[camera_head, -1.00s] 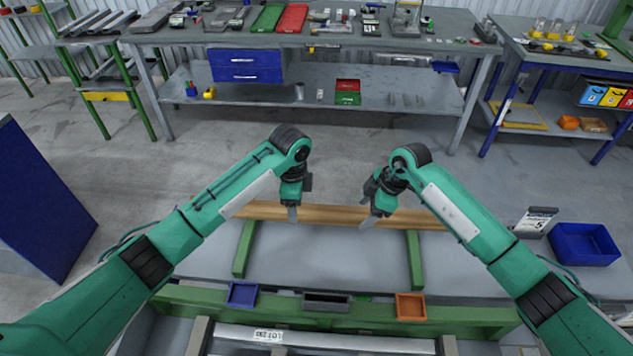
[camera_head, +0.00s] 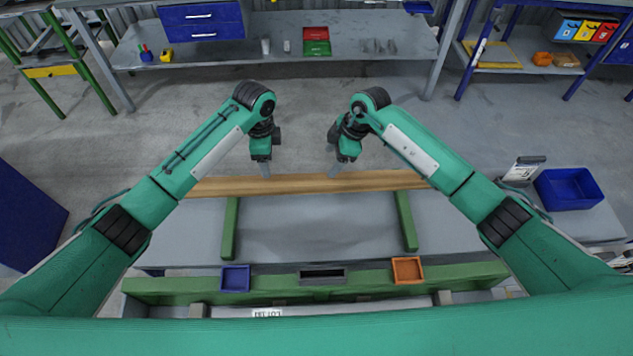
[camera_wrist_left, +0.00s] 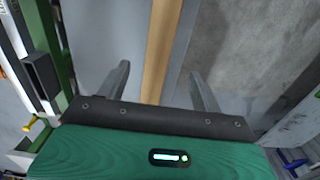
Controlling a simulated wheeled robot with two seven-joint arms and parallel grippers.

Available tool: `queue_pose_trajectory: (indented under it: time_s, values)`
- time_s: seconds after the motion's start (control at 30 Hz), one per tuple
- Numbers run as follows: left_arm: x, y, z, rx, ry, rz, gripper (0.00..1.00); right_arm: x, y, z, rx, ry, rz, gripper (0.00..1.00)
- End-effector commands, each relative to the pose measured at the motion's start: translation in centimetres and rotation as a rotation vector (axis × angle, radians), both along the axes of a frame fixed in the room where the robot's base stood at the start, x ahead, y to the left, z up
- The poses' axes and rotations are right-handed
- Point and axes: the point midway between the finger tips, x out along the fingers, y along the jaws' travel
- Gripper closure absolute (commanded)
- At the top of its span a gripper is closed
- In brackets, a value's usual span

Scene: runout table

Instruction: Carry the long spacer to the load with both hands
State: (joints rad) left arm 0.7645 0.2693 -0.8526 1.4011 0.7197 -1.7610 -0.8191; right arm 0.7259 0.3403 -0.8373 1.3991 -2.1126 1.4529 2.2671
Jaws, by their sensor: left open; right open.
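The long spacer (camera_head: 300,184) is a light wooden bar lying crosswise on the far part of the grey runout table (camera_head: 318,228). Its ends reach out past both of my grippers in the head view. My left gripper (camera_head: 265,170) is over the bar left of its middle. In the left wrist view the spacer (camera_wrist_left: 158,50) runs between the two spread fingers of the left gripper (camera_wrist_left: 160,85), which are apart from it. My right gripper (camera_head: 336,172) is over the bar right of its middle, fingers pointing down. Whether it touches the bar is unclear. The load is not clearly identifiable.
Two green bars (camera_head: 230,228) (camera_head: 405,220) lie on the table near the spacer. A green front beam (camera_head: 180,286) carries a blue bin (camera_head: 235,279), a dark slot and an orange bin (camera_head: 407,270). A larger blue bin (camera_head: 567,188) stands at right. The floor beyond is clear.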

Motion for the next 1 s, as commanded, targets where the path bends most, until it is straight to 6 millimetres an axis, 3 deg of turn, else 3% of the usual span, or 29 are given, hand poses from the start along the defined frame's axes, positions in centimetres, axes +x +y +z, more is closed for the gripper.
queue_pose_trajectory:
  time_s: [0.3,0.5,0.7,1.0]
  values:
    - [-0.1,0.0,-6.5,0.001,0.005,0.001,0.34,-0.1,2.6,-5.9,0.001,0.003,0.0,0.34]
    - [-0.1,0.0,-9.5,0.001,0.002,0.001,0.34,-0.1,3.7,-8.8,0.001,0.002,0.0,0.34]
    - [0.0,0.0,-11.0,0.0,0.001,0.001,0.34,0.0,4.3,-10.1,0.001,0.0,0.001,0.34]
    - [0.0,0.0,-11.2,0.0,0.001,0.0,0.34,0.0,4.3,-10.3,0.001,0.0,0.0,0.34]
